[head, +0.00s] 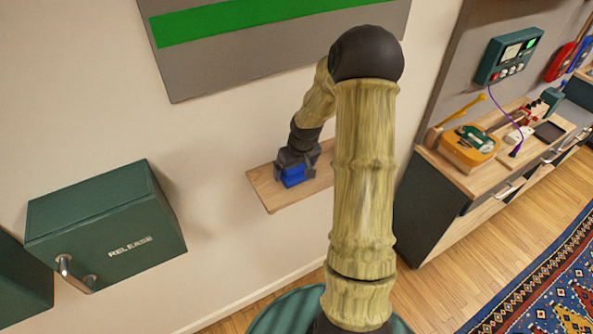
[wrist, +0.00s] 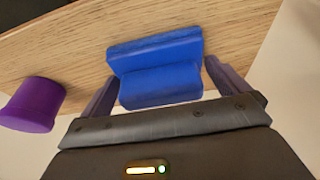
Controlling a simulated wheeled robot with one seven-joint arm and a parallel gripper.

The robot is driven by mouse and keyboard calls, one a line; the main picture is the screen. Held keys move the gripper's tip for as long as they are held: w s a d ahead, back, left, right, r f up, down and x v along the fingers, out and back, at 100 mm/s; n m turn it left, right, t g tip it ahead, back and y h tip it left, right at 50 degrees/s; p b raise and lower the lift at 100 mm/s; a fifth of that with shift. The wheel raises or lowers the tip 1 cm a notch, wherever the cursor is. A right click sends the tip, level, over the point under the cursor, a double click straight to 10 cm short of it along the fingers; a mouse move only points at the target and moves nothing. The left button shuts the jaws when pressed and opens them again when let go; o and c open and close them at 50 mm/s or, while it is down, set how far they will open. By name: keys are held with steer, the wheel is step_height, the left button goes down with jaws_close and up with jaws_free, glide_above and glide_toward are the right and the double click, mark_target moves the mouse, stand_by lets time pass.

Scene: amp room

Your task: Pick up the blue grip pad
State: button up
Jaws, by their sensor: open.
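The blue grip pad (wrist: 158,66) is a blue block with a raised ridge, lying on a small wooden wall shelf (wrist: 240,22). It also shows in the head view (head: 294,176), partly covered by my gripper. My gripper (wrist: 160,90) is open, with one finger on each side of the pad's near part in the wrist view. The right finger is very close to the pad and the left finger has a small gap. I cannot tell whether either finger touches it. In the head view my gripper (head: 295,170) is at the shelf, over the pad.
A purple cup-like object (wrist: 34,104) is left of my gripper in the wrist view. A green box marked RELEASE (head: 105,225) is on the wall at left. A workbench (head: 440,170) with tools stands at right. A grey panel with a green stripe (head: 215,70) is above the shelf.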

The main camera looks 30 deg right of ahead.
steer(key=c, duration=0.7)
steer(key=shift+c, duration=0.2)
step_height(320, 180, up, 10)
steer(key=shift+r+b, duration=0.1)
steer(key=shift+b, duration=1.05)
steer(key=o, duration=0.4)
steer(key=shift+c, duration=1.4)
